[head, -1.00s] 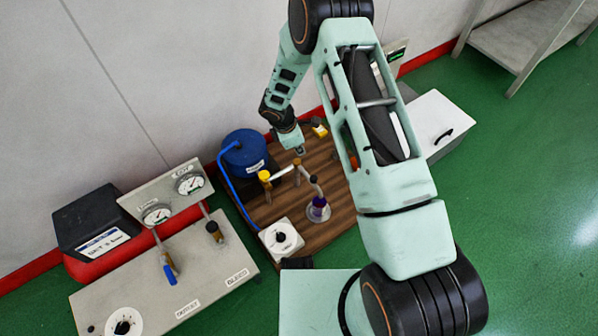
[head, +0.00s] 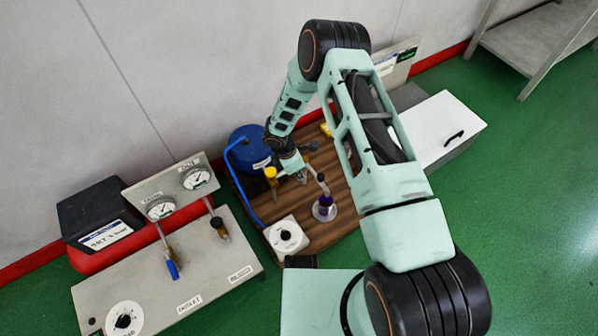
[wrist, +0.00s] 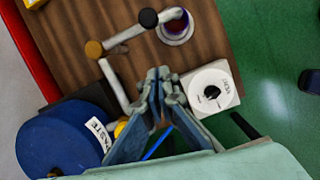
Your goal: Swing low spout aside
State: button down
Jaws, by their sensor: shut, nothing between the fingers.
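The jointed grey spout runs over the wooden board. In the wrist view its first pipe (wrist: 114,82) leads from the yellow-capped valve (wrist: 120,128) to a brown knob (wrist: 94,48). The second pipe (wrist: 125,34) leads to a black knob (wrist: 148,17), and the outlet bends over a purple cup (wrist: 179,27) on a round pale disc. In the head view the outer spout (head: 322,184) shows, but my gripper (head: 300,178) hides its middle. My gripper (wrist: 160,78) is shut and empty, pointing down beside the pipes. Contact cannot be told.
A blue paste tub (head: 250,147) stands behind the valve, with a blue hose. A white dial box (head: 286,236) sits at the board's front. A gauge panel (head: 168,190) and a grey bench plate are at left. A white lidded box (head: 440,130) is at right.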

aim_at(315, 175)
jog(key=w+d+f+b, duration=0.1)
jog(key=w+d+f, duration=0.1)
jog(key=d+f, duration=0.2)
jog(key=shift+d+f+b, duration=0.35)
jog(key=shift+f+b, duration=0.05)
jog(key=shift+f, duration=0.05)
jog(key=shift+w+d, duration=0.1)
jog(key=shift+w, duration=0.05)
